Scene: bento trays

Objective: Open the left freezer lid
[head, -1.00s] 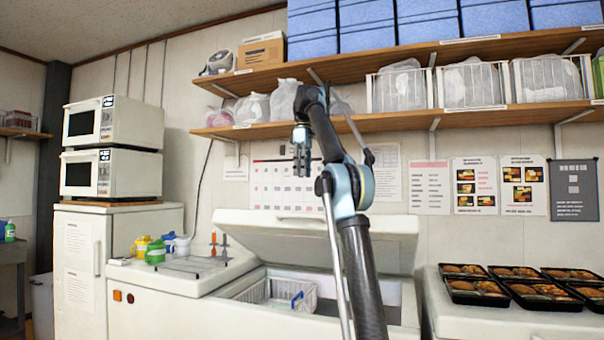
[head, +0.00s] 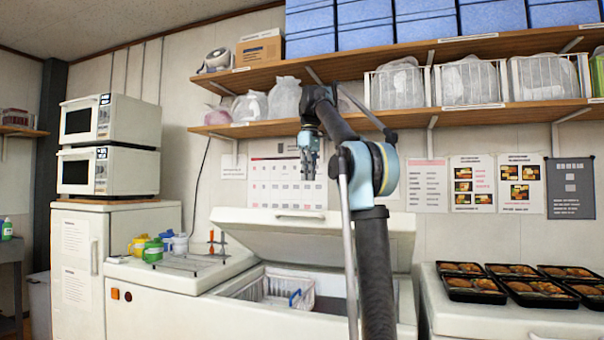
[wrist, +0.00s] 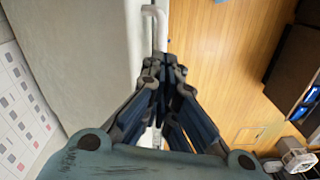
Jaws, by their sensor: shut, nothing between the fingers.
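The freezer lid (head: 330,248) is raised and tilted over the open white chest freezer (head: 155,308). A handle (head: 300,216) runs along the lid's edge. My gripper (head: 309,176) is above the lid in the head view, in front of the wall calendar, pointing down. In the wrist view my gripper (wrist: 163,62) is shut and empty. The pale lid (wrist: 85,50) lies to its left there, and the white handle (wrist: 157,22) shows just beyond the fingertips. I cannot tell whether they touch. My arm hides part of the lid's right side.
A white wire basket (head: 278,286) sits inside the freezer opening. Coloured containers (head: 153,249) stand on the freezer's left top. Black bento trays (head: 480,288) cover the surface at right. A wooden shelf (head: 460,117) with bagged goods hangs above my arm.

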